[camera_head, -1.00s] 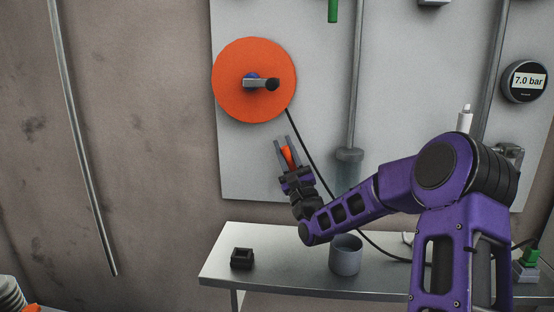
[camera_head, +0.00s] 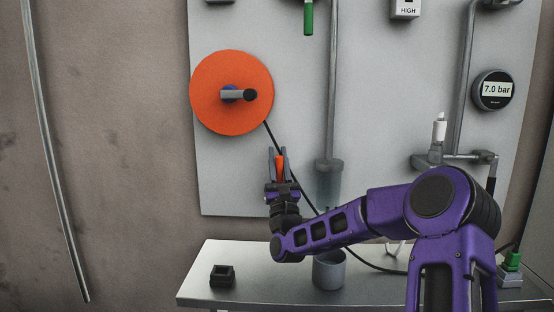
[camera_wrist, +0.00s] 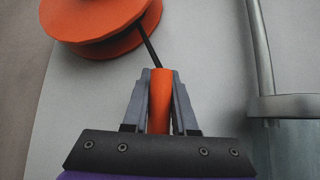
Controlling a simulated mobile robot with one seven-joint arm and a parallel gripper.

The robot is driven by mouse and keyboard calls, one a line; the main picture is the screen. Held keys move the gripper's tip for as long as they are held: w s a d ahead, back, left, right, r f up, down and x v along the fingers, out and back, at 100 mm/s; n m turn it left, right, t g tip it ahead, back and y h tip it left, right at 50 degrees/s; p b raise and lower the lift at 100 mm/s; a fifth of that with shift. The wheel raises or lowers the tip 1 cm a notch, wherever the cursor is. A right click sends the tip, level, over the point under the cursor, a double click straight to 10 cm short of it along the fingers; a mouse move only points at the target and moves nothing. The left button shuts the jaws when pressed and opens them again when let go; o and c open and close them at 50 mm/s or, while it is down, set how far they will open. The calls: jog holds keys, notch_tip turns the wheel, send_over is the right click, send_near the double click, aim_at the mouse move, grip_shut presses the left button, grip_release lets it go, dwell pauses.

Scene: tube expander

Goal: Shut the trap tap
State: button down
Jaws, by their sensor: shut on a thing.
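My gripper (camera_head: 278,153) is in front of the grey board (camera_head: 300,110), below and right of the orange reel. It is shut on an orange handle (camera_wrist: 160,100) at the end of a black hose, with its fingers pointing up. A fitting with an upright white lever (camera_head: 439,130) sits on pipework (camera_head: 455,160) at the right of the board. A green handle (camera_head: 308,18) hangs at the top edge. I cannot tell which of these is the trap tap. My gripper is apart from both. A clear bowl (camera_head: 328,185) hangs under the middle pipe, partly hidden.
The orange reel (camera_head: 215,112) with a crank is on the board. A gauge (camera_head: 493,90) reads 7.0 bar. The table (camera_head: 260,265) below holds a black block (camera_head: 222,276), a grey cup (camera_head: 329,272) and a green-topped fitting (camera_head: 511,265). The hose runs down behind my arm.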

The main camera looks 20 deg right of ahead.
jog(key=shift+d, duration=0.1)
jog(key=c, duration=0.7)
grip_release()
jog(key=v, duration=1.7)
jog(key=shift+f+b, duration=0.2)
jog(key=shift+b, duration=0.25)
jog(key=shift+s, duration=0.15)
